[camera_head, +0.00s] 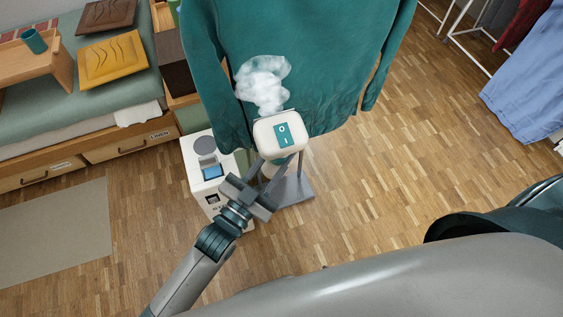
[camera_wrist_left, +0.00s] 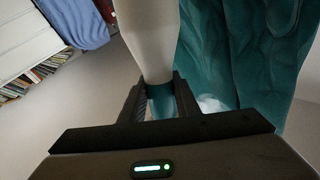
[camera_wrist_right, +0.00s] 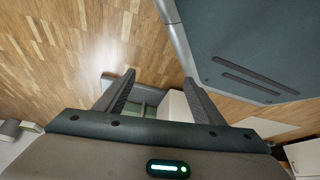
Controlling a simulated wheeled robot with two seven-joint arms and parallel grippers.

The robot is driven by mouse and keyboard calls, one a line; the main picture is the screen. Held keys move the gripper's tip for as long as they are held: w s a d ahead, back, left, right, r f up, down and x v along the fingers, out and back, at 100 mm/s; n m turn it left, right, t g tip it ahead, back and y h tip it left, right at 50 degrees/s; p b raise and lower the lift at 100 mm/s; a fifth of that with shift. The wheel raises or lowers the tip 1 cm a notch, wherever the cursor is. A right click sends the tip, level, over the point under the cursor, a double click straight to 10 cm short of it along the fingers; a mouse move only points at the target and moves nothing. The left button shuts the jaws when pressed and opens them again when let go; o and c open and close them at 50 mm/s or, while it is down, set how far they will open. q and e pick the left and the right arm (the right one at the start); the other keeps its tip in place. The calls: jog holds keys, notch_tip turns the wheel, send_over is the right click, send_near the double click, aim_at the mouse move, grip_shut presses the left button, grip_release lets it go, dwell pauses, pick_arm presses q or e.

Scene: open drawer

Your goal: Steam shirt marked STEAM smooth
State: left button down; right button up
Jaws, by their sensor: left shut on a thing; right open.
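A dark teal long-sleeved shirt (camera_head: 320,60) hangs at the top of the head view; no STEAM marking shows on it. My left gripper (camera_head: 267,180) is shut on a white steamer (camera_head: 268,127), whose teal switch faces up. White steam rises from its far end in front of the shirt's lower part. In the left wrist view the fingers close around the steamer's handle (camera_wrist_left: 158,90), and creases show on the shirt (camera_wrist_left: 245,60). Whether the steamer touches the shirt I cannot tell. My right gripper (camera_wrist_right: 157,88) is open and empty, pointing down over the floor.
A white unit with a small screen (camera_head: 203,170) stands on the floor left of the gripper. A grey stand base (camera_head: 292,190) is below the steamer. A bed with drawers (camera_head: 120,145) is at left. Blue cloth (camera_head: 525,95) hangs at right. The wooden floor between is clear.

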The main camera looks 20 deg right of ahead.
pick_arm(q)
jog(key=shift+w, duration=0.9)
pick_arm(e)
jog(key=shift+w+a+r+t, duration=0.2)
jog(key=shift+w+a+r, duration=0.1)
jog(key=shift+w, duration=0.2)
jog(key=shift+w+a+r+t, duration=0.2)
jog(key=shift+w+a, duration=0.1)
jog(key=shift+w, duration=0.2)
jog(key=shift+s+f, duration=0.15)
jog(key=shift+s, duration=0.1)
jog(key=shift+w, duration=0.2)
jog(key=shift+a, duration=0.1)
